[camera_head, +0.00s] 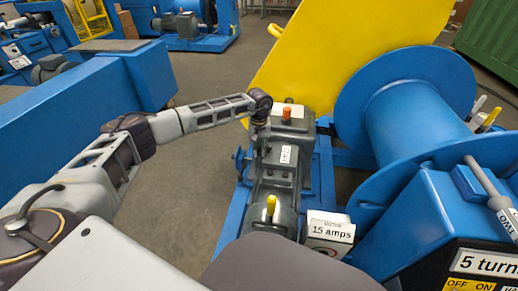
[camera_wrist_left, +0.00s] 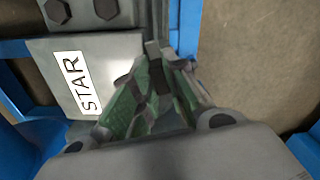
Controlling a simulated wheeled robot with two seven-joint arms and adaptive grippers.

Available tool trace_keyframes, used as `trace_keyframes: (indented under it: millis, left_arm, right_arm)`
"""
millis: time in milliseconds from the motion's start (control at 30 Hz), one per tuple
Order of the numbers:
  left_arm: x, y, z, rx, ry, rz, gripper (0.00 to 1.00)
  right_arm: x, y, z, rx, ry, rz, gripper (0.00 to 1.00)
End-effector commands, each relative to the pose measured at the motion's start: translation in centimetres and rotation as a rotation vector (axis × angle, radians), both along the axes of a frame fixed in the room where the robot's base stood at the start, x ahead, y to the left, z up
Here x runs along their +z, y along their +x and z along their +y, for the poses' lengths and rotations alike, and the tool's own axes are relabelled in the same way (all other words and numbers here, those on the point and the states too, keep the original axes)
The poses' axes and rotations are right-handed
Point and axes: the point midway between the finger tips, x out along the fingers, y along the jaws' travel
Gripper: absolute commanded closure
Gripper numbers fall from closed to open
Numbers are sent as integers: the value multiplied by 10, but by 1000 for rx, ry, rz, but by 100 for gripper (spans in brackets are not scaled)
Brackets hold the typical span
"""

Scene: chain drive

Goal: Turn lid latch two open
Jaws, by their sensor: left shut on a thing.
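My left gripper (camera_head: 260,124) reaches down onto the grey-green machine housing (camera_head: 272,182) in the head view. In the left wrist view the gripper (camera_wrist_left: 168,62) has its fingers close together, shut on a small grey metal piece (camera_wrist_left: 152,48) at their tips. The fingers hide most of this piece, so I cannot tell for certain that it is lid latch two. A white label reading STAR (camera_wrist_left: 77,82) is on the grey housing beside the fingers. My right gripper is not in view.
An orange-topped part (camera_head: 286,113) stands close behind the left gripper. A yellow handle (camera_head: 271,206) stands nearer on the housing, by a 15 amps sign (camera_head: 330,231). A large blue drum (camera_head: 410,110) and yellow panel (camera_head: 335,45) lie right and behind. Open floor (camera_head: 190,190) lies left.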

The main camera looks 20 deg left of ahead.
Motion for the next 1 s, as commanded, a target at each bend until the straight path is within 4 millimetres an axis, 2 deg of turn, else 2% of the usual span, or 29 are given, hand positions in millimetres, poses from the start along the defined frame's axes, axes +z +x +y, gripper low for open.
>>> trace_keyframes:
  millis: [500,533,667,1000]
  left_arm:
    - [0,0,0,-20,0,-1,100]
    - [0,0,0,-20,0,-1,82]
    - [0,0,0,-20,0,-1,65]
    - [0,0,-2,-23,-3,-1,64]
  right_arm:
    - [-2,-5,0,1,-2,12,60]
    - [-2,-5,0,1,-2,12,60]
    - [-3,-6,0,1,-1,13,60]
    - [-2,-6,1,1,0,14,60]
